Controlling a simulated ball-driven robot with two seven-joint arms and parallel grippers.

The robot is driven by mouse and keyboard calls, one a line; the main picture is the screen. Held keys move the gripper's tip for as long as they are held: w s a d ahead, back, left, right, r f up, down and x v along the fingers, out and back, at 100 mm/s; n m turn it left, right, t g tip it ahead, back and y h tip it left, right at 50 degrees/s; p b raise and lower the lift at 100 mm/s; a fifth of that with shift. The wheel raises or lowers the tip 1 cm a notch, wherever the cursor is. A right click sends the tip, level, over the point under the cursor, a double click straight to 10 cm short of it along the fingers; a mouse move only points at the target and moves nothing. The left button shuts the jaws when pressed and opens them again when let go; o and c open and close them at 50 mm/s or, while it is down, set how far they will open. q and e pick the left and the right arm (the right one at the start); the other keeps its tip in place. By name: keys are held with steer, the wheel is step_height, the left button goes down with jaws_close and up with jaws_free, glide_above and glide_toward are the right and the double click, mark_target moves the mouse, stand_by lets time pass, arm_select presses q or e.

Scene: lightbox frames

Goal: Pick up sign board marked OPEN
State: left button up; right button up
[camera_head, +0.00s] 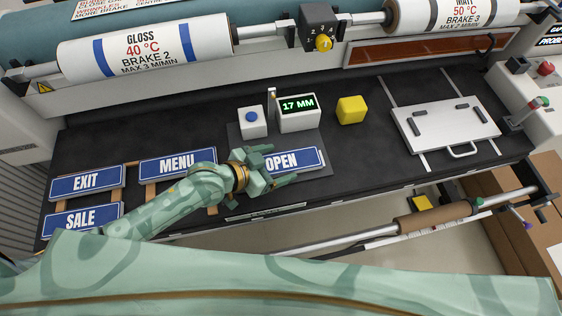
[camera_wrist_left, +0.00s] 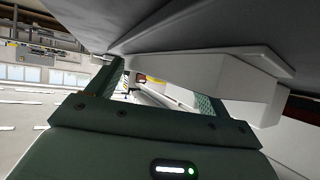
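The sign board marked OPEN (camera_head: 306,159) is blue with white letters and a pale rim. In the head view it lies on a dark grey plate (camera_head: 318,173) near the front of the black table. My left gripper (camera_head: 273,166) is at the left end of this board and covers part of it. Its fingers are apart, also in the left wrist view (camera_wrist_left: 160,92), with nothing clearly held between them. Whether they touch the board cannot be told. My right gripper is not in view.
Boards marked MENU (camera_head: 177,166), EXIT (camera_head: 87,182) and SALE (camera_head: 83,219) lie to the left. Behind the OPEN board stand a white button box (camera_head: 252,124) and a display reading 17 MM (camera_head: 298,116). A yellow block (camera_head: 351,110) and a white handled panel (camera_head: 446,125) are right.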

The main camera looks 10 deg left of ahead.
arm_select(q)
steer(key=c, duration=1)
